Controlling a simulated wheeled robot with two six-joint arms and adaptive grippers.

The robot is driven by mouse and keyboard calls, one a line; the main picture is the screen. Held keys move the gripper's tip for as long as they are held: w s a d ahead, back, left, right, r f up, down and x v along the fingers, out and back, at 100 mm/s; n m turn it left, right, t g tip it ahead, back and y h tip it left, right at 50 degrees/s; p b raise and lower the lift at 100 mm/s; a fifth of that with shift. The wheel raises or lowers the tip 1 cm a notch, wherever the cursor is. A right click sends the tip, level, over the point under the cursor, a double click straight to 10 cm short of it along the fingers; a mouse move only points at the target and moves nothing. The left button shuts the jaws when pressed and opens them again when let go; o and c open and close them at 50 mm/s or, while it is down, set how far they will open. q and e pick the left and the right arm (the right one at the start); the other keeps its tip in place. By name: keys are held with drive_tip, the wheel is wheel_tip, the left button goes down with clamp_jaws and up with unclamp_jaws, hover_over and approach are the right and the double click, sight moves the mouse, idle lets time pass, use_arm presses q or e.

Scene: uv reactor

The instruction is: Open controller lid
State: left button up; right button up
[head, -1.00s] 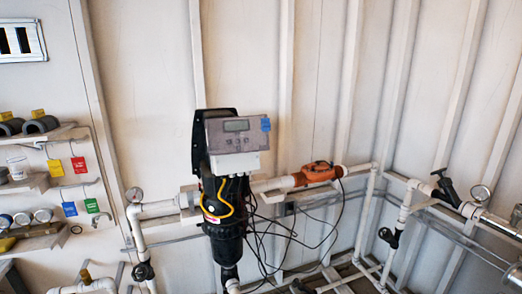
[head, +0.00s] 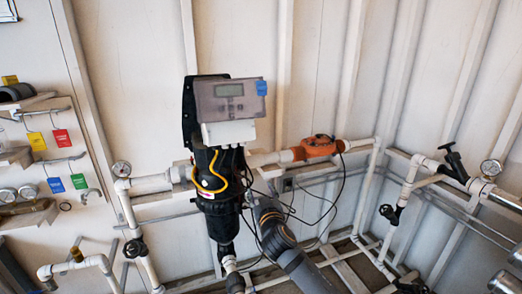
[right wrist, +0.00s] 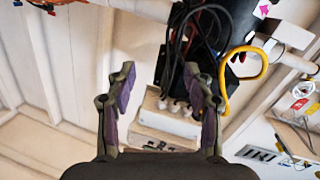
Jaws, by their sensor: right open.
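The controller (head: 228,132) is a pale box mounted above a black cylindrical housing, near the middle of the head view. Its grey see-through lid (head: 212,105) lies over the front and display and looks shut. A blue tag (head: 262,88) is at the lid's right edge. My right gripper (right wrist: 163,88) is open and empty in the right wrist view. The controller's underside (right wrist: 170,122) with cable glands shows beyond and between its fingers, upside down. In the head view my right arm is below and right of the controller, its fingers hard to make out. My left gripper is out of view.
The black housing (head: 220,220) carries a yellow cable (head: 208,188) and loose black cables. An orange fitting (head: 318,147) sits on the white pipe to the right. Shelves with coloured tags (head: 62,137) are at left. The wall above the controller is clear.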

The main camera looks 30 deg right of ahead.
wheel_tip(320, 180, up, 10)
drive_tip(key=s+a+m+t+h, duration=0.1)
drive_tip(key=s+a+t, duration=0.1)
drive_tip(key=s, duration=0.1)
drive_tip(key=m+t+h, duration=0.1)
drive_tip(key=m+t, duration=0.1)
approach(261, 115)
drive_tip(key=p+x, duration=0.3)
drive_tip(key=x, duration=0.3)
drive_tip(key=shift+w+d+r+p, duration=0.1)
drive_tip(key=shift+w+r+p, duration=0.2)
drive_tip(key=shift+p, duration=0.1)
drive_tip(key=shift+w+d, duration=0.2)
drive_tip(key=shift+w, duration=0.3)
drive_tip(key=shift+c, duration=0.2)
clamp_jaws()
